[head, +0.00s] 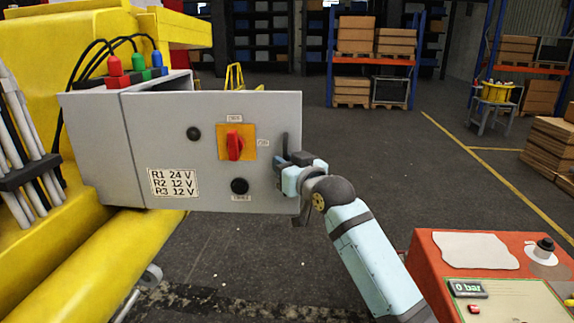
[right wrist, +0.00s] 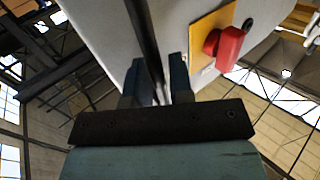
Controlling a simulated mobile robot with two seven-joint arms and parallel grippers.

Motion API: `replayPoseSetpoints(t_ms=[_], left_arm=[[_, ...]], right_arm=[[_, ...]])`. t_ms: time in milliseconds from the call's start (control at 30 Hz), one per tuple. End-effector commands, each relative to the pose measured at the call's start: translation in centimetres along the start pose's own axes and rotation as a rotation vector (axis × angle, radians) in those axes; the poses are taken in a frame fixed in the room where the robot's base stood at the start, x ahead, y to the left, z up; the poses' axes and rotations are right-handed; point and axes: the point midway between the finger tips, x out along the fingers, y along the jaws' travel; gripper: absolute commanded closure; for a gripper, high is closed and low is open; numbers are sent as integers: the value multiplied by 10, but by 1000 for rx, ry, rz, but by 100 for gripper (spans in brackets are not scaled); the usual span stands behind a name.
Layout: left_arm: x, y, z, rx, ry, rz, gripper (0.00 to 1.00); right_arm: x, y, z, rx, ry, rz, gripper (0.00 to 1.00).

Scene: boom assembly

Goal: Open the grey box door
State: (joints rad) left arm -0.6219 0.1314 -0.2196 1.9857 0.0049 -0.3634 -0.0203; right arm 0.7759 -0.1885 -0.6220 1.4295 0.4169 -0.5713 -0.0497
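The grey box (head: 92,150) is mounted on the yellow machine at the left of the head view. Its grey door (head: 215,175) carries a red rotary switch on an orange plate (head: 235,143), black knobs and a voltage label. The door reaches well past the box's visible top toward the right and looks swung partly open; the gap behind it is hidden. A dark upright handle (head: 285,146) is near its right edge. My right gripper (head: 284,163) is at this handle. In the right wrist view its two fingers (right wrist: 160,82) close around the dark handle bar (right wrist: 143,35). My left gripper is out of view.
Red, green and blue plugs with black cables (head: 114,66) stand on top of the box. A red-orange console (head: 455,250) with a gauge is at the lower right. Shelves with cartons (head: 375,40) stand far back. The floor right of the door is open.

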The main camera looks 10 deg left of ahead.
Motion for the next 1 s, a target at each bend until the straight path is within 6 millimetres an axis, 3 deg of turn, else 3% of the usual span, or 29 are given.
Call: replayPoseSetpoints(t_ms=[67, 467, 1000], left_arm=[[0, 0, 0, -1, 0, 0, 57], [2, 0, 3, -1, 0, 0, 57], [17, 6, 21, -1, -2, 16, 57]], right_arm=[[0, 0, 0, 1, 0, 0, 63], [-10, 1, 2, 2, 0, 1, 63], [-119, 0, 2, 1, 0, 0, 63]])
